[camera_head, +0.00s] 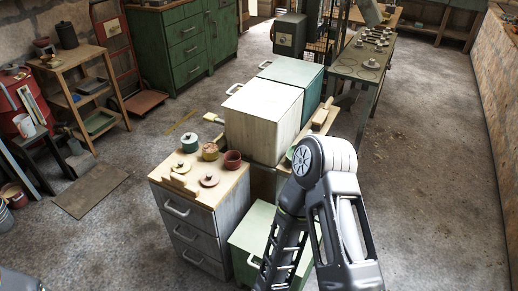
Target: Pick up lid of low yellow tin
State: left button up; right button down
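A low yellow tin (210,153) stands on the wooden top of a small grey drawer cabinet (190,228). Its top looks reddish-brown; whether a lid sits on it is too small to tell. A green tin (190,144) with a dark knob stands to its left, and a red-brown pot (232,160) to its right. A yellowish lid (181,168) and a reddish-brown lid (209,181) lie nearer the front, each with a small knob. Neither gripper is in view. My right arm shows at the lower right, its lower end leaving the bottom edge.
A wooden block (178,184) lies near the cabinet top's front left. A large white box (263,118) and a teal box (299,76) stand behind right. A pale green cabinet (255,232) stands to the right, partly behind my arm. Open floor lies left of the cabinet.

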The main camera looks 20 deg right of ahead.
aim_at(183, 167)
jog(key=i+j+z, duration=0.25)
jog(key=z, duration=0.25)
jog(key=i+j+z, duration=0.2)
jog(key=j+z, duration=0.25)
jog(key=i+j+z, duration=0.15)
jog(key=j+z, duration=0.2)
jog(key=z, duration=0.15)
jog(key=j+z, duration=0.5)
